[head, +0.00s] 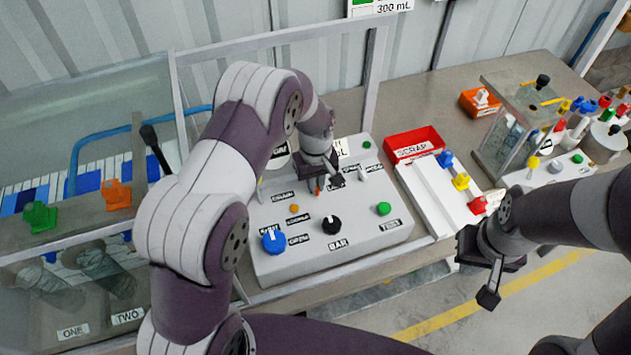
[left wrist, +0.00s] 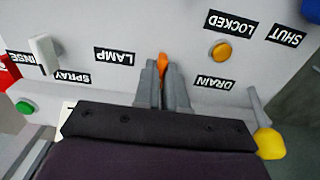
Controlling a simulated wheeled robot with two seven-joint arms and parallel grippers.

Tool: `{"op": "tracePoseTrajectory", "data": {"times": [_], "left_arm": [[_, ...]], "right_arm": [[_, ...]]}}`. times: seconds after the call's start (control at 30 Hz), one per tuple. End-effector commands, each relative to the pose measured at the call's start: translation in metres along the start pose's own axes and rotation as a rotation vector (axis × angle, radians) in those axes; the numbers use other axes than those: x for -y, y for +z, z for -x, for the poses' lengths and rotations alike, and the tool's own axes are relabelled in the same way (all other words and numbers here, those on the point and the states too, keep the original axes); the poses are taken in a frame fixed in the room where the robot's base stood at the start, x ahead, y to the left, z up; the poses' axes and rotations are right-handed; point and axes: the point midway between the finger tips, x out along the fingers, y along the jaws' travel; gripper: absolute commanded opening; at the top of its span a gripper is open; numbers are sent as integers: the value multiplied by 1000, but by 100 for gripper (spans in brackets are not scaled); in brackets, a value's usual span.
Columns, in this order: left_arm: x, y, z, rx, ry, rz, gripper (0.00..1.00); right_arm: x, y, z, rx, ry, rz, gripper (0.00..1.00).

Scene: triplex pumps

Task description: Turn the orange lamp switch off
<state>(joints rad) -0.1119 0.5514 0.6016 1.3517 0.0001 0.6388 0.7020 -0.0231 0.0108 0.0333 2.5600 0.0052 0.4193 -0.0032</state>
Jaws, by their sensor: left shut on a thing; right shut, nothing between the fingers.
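The orange lamp switch (head: 317,187) stands on the sloped grey control panel (head: 372,226), mostly hidden by my left arm in the head view. In the left wrist view the orange lever (left wrist: 163,61) shows between the two fingertips, beside the LAMP label (left wrist: 114,56). My left gripper (left wrist: 163,75) is shut on this lever. Which way the lever is tipped cannot be told. My right gripper (head: 488,296) is shut and empty, in the air in front of the bench, right of the panel.
The panel carries a blue knob (head: 274,240), a black BAR knob (head: 331,225), a green button (head: 383,208) and an orange LOCKED light (left wrist: 222,51). A white lever (left wrist: 44,48) stands near the SPRAY label. A red SCRAP bin (head: 413,143) stands to the right, behind a white rack.

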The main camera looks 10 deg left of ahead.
Motion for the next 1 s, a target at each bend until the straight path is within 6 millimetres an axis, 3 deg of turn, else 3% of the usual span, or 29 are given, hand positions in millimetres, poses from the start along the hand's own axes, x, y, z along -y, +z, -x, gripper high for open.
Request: {"op": "tracePoseTrajectory", "data": {"times": [0.5,0.6,0.87,1.0], "left_arm": [[-2,-2,4,-7,6,21,0],[-2,-2,3,-7,6,21,36],[-1,-1,2,-3,3,20,36],[-2,-2,13,-7,6,19,36]], "right_arm": [[0,0,0,0,0,0,0],[0,0,0,0,0,0,0],[0,0,0,0,0,0,0],[0,0,-5,0,0,0,0]]}}
